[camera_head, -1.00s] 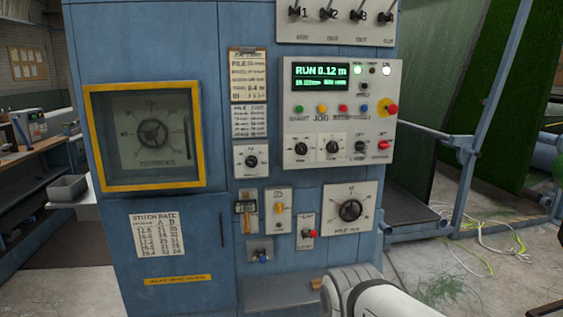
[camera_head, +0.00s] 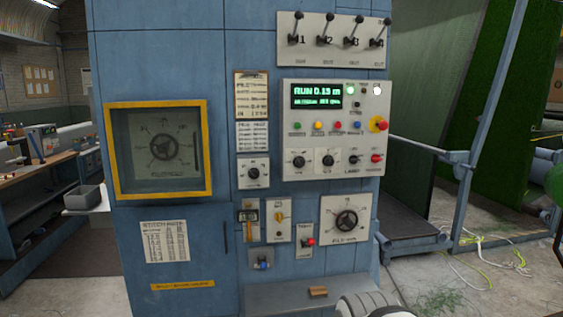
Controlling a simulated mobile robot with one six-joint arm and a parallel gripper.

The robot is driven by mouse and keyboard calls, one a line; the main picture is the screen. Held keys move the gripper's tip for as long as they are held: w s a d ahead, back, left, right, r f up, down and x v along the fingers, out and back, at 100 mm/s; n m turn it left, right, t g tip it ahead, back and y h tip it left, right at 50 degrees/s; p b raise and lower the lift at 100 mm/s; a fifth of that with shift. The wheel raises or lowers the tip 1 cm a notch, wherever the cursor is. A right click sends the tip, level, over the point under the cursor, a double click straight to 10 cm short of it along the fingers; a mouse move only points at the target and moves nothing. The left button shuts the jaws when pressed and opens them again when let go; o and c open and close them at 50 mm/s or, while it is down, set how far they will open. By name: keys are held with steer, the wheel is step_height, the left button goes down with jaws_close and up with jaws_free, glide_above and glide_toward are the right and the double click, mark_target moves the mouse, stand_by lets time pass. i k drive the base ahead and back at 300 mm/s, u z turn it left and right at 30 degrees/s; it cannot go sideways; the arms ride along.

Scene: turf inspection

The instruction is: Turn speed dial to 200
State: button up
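A blue machine cabinet (camera_head: 222,60) carries several dials, and I cannot read which is the speed dial. Two small black knobs (camera_head: 313,161) sit side by side low on the white control panel (camera_head: 290,125). A single black knob (camera_head: 253,173) is on a plate left of it. A larger round dial (camera_head: 346,221) is below the panel, its label seemingly about pile. Another dial (camera_head: 165,147) sits behind a yellow-framed window. The panel's green display (camera_head: 330,96) seems to read RUN 0.13 m, with a blurred second line. My gripper is out of view; only a white arm part shows at the bottom.
A red mushroom button (camera_head: 379,124) is at the panel's right edge. Several levers (camera_head: 325,40) are above. A ledge (camera_head: 275,297) with a small brown block (camera_head: 318,292) juts out below. Cables (camera_head: 478,262) lie on the floor at right.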

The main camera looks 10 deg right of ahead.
mark_target(299, 161)
steer(key=z, duration=0.35)
steer(key=i, duration=1.35)
steer(key=z, duration=0.5)
steer(key=k, duration=0.9)
steer(key=z, duration=0.2)
steer(key=i, duration=0.9)
steer(key=u, duration=0.05)
